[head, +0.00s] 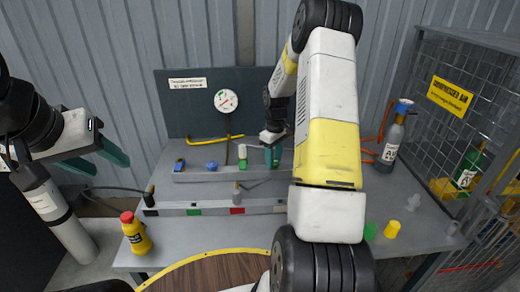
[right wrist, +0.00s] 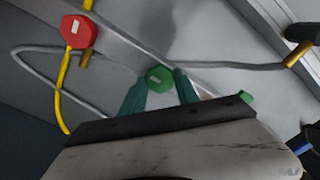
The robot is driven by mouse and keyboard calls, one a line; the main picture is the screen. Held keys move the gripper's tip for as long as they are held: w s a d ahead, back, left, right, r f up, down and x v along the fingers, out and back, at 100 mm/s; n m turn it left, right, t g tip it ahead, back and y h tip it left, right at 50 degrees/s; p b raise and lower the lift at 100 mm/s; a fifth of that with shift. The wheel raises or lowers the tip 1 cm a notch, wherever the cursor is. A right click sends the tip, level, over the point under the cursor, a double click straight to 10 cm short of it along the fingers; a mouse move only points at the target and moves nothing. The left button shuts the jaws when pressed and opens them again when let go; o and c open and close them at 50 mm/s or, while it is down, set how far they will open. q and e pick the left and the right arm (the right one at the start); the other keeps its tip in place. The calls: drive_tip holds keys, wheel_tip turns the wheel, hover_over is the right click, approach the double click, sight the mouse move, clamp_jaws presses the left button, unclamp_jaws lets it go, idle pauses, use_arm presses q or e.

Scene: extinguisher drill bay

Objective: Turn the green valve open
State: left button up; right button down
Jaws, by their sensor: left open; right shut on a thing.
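The green valve (right wrist: 158,78) shows in the right wrist view as a hexagonal knob with a pale mark on its face. My right gripper (right wrist: 159,98) has its teal fingers on both sides of this knob and is shut on it. In the head view my right gripper (head: 272,155) is at the bench's rear rail, where its fingers and arm hide the knob. How far the valve is turned cannot be told. My left gripper (head: 98,156) is open and empty at the left, away from the rail.
A red hexagonal knob (right wrist: 79,32) with a yellow hose is beside the green valve. A green-and-white piece (head: 242,153) and a blue knob (head: 212,165) are on the rail. A yellow bottle (head: 137,237) stands front left; a cage (head: 470,95) stands right.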

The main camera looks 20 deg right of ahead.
sight(274, 161)
idle(0.3)
drive_tip(key=c, duration=0.9)
unclamp_jaws()
drive_tip(key=shift+r, duration=0.15)
wheel_tip(274, 161, up, 6)
drive_tip(key=shift+r, duration=0.75)
